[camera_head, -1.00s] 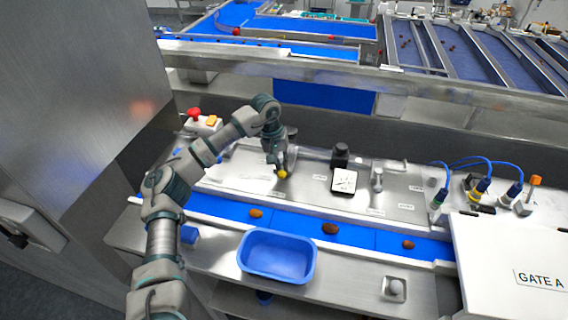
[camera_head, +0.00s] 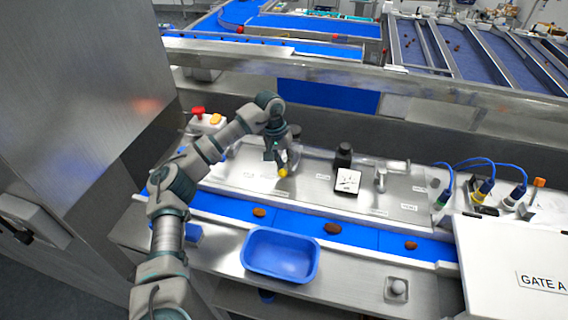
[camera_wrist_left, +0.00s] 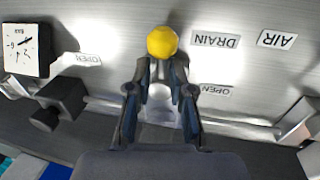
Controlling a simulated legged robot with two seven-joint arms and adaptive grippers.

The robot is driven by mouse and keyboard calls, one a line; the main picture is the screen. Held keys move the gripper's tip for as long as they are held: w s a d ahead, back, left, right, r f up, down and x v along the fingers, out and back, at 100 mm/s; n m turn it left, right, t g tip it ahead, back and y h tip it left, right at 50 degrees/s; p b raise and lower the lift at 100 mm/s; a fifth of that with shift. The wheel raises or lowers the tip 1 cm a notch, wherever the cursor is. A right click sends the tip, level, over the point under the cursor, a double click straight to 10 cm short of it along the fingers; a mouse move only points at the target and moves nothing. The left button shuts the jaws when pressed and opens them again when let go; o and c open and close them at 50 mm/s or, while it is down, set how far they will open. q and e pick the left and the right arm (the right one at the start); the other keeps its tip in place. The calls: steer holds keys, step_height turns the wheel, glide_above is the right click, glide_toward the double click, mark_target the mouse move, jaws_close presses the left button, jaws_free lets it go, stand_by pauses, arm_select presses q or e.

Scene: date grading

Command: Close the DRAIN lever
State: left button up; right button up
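The DRAIN lever has a yellow ball knob (camera_head: 283,172) on the steel panel; the knob also shows in the left wrist view (camera_wrist_left: 162,42). The DRAIN label (camera_wrist_left: 215,40) appears upside down to the right of the knob. My left gripper (camera_head: 281,162) is right at the knob. In the left wrist view its two fingertips (camera_wrist_left: 162,66) stand apart, one on each side just below the knob. I see a gap between them, and cannot tell whether they touch the lever. The lever's stem is mostly hidden. My right gripper is not in view.
A gauge (camera_head: 347,181) and a black knob (camera_head: 344,155) stand right of the lever, beside a metal handle (camera_head: 381,178). A blue belt (camera_head: 365,236) with dates runs in front, with a blue tub (camera_head: 280,255) before it. A red button (camera_head: 198,111) is at left.

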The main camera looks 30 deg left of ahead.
arm_select(q)
steer(key=shift+o, duration=0.2)
steer(key=shift+w+a+f, duration=0.2)
steer(key=shift+w, duration=0.3)
steer(key=shift+s+a+r, duration=0.1)
steer(key=shift+a+r, duration=0.1)
steer(key=shift+r, duration=0.15)
step_height(320, 180, up, 11)
steer(key=a, duration=0.2)
steer(key=shift+s, duration=0.15)
steer(key=shift+a, duration=0.1)
